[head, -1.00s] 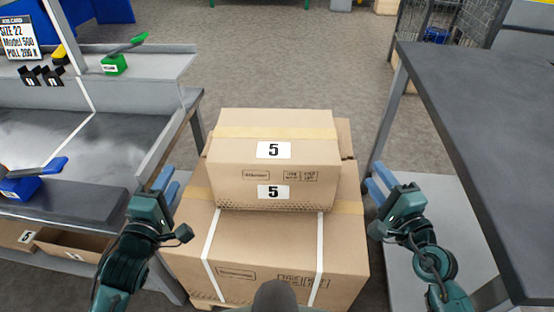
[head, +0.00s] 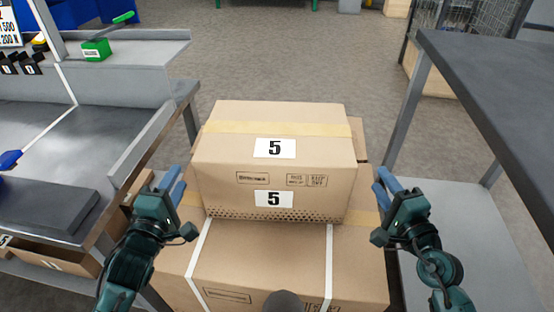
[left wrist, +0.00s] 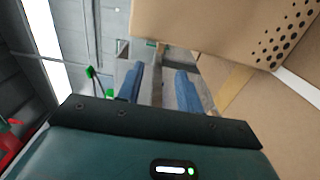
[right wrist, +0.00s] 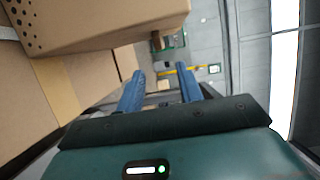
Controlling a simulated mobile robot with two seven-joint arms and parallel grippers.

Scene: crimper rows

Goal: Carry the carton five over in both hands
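The carton five (head: 232,190) is a brown cardboard box with tan tape and two white "5" labels. It sits on top of larger strapped cartons (head: 268,265) in the middle of the head view. My left gripper (head: 176,184) is just left of the carton, open and empty, with a gap to its side. My right gripper (head: 386,183) is just right of it, also open and empty. The carton's side also shows in the left wrist view (left wrist: 200,25) and the right wrist view (right wrist: 105,20). Neither gripper touches it.
A grey workbench (head: 95,145) with a green-handled tool (head: 97,49) stands at the left. A dark-topped table (head: 500,100) with a lower shelf (head: 470,245) stands at the right. The floor (head: 290,60) beyond the cartons is clear.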

